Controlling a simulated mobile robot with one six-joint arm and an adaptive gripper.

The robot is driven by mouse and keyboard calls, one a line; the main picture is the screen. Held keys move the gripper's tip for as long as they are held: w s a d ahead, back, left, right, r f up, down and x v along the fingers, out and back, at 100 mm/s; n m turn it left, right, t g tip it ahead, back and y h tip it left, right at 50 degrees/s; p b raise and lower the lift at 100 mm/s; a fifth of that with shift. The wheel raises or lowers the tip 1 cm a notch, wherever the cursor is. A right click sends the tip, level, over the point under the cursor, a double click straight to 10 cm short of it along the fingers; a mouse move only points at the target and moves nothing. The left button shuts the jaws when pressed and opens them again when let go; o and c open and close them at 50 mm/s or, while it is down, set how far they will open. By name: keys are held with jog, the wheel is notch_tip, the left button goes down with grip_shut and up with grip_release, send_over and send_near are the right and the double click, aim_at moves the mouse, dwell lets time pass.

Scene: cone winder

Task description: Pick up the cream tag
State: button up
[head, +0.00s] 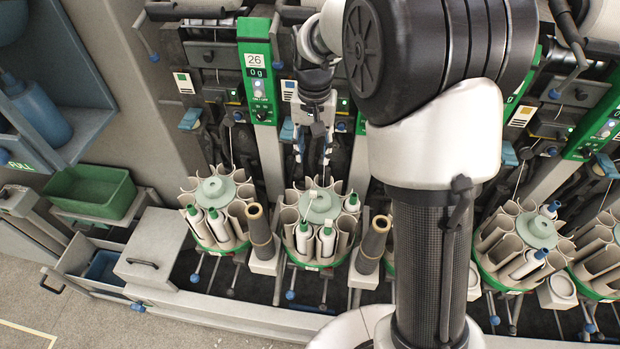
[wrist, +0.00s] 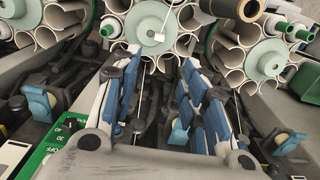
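A small cream tag (head: 312,194) shows against the pale green hub of the middle round bobbin magazine (head: 318,207). In the wrist view the cream tag (wrist: 159,38) is a small pale patch near the top, with a thin pale line by it. I cannot tell how it is attached. My gripper (head: 314,150) points down in front of the winder, above and behind the magazine. In the wrist view my gripper (wrist: 159,72) has its blue-padded fingers wide apart. Nothing is held between them, and the tag lies beyond the fingertips.
Brown tubes (head: 259,222) and (head: 374,240) stand on either side of the middle magazine. Another magazine (head: 215,190) is to the left, with more at right. A green bin (head: 90,190) and an open drawer (head: 85,262) are at left. The floor (head: 200,335) in front is bare.

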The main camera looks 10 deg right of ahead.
jog(key=b, duration=0.3)
send_over(313, 192)
notch_tip(313, 192, down, 10)
jog(key=shift+s+f, duration=0.1)
jog(key=shift+f, duration=0.15)
jog(key=shift+f+b, duration=1.45)
jog(key=shift+f, duration=1.6)
jog(key=shift+r, duration=0.1)
jog(key=c, duration=0.7)
